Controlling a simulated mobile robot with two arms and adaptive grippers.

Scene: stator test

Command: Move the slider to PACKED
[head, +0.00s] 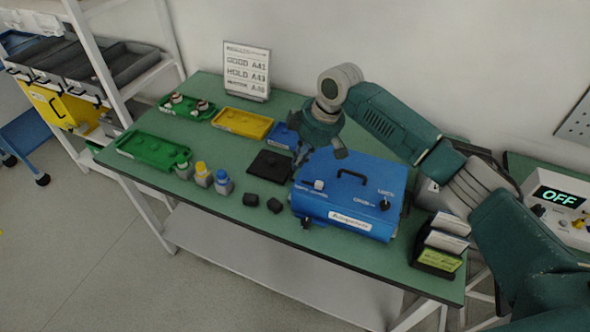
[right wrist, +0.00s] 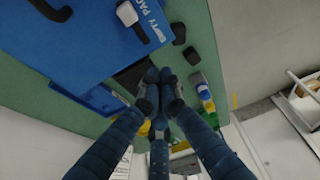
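The slider has a pale knob (head: 318,184) on the top left of the blue box (head: 345,222). The knob also shows at the top of the right wrist view (right wrist: 127,13), beside partly cut-off lettering that begins "EMPTY PA". I cannot tell its exact setting along its track. My right gripper (head: 299,158) is above the table, behind and left of the knob and apart from it. In the right wrist view its fingertips (right wrist: 160,76) are drawn together with nothing visible between them. My left gripper is out of view.
A black pad (head: 270,165) lies left of the box. Two black blocks (head: 262,202) and several capped bottles (head: 203,175) stand left of it. The box top also carries a black handle (head: 352,176) and a dark knob (head: 384,204). A card holder (head: 440,250) is right.

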